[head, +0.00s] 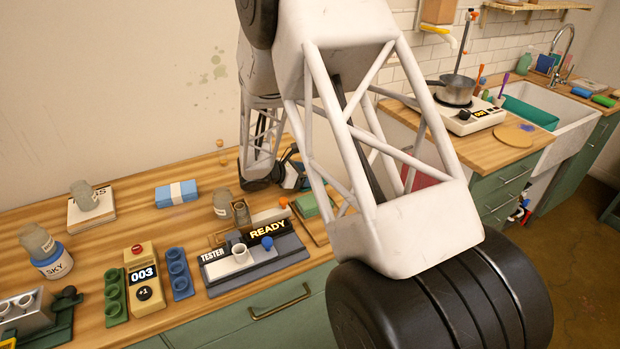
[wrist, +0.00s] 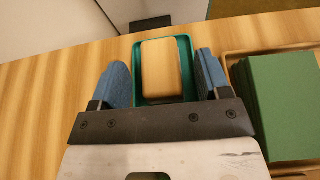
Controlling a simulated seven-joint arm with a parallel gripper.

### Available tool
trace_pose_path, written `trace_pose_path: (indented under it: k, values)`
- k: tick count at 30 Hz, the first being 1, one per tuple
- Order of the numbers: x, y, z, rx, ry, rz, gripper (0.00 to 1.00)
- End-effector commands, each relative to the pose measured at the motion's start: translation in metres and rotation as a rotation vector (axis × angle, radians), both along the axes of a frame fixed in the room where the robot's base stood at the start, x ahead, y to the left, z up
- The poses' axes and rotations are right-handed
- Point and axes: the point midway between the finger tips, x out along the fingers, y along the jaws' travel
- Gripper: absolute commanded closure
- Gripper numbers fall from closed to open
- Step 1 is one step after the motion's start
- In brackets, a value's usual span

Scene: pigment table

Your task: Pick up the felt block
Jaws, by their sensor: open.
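In the wrist view a tan block with rounded corners (wrist: 161,70), which looks like the felt block, lies in a shallow green tray (wrist: 139,62). My gripper (wrist: 162,62) is open, with one blue finger on each side of the tray and block. The fingers hold nothing. I cannot tell whether they touch the tray or how high they are above the table. In the head view my gripper (head: 293,174) is low over the back of the table, partly hidden by my arm. The tan block cannot be made out there.
A green stack (wrist: 274,105) in a wooden tray (wrist: 236,64) is close right of my gripper; the stack also shows in the head view (head: 306,205). A tester (head: 255,262), jars and a blue bundle (head: 176,193) stand left. Bare wood lies left of my fingers in the wrist view.

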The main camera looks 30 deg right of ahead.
Motion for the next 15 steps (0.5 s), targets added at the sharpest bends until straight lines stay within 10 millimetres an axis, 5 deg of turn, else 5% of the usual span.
trace_pose_path:
  k: [5,15]
  values:
    - [0.0000,0.0001,-0.0001,0.000,0.000,0.000,0.30]
    - [0.0000,0.0001,-0.0001,0.000,0.000,0.000,0.82]
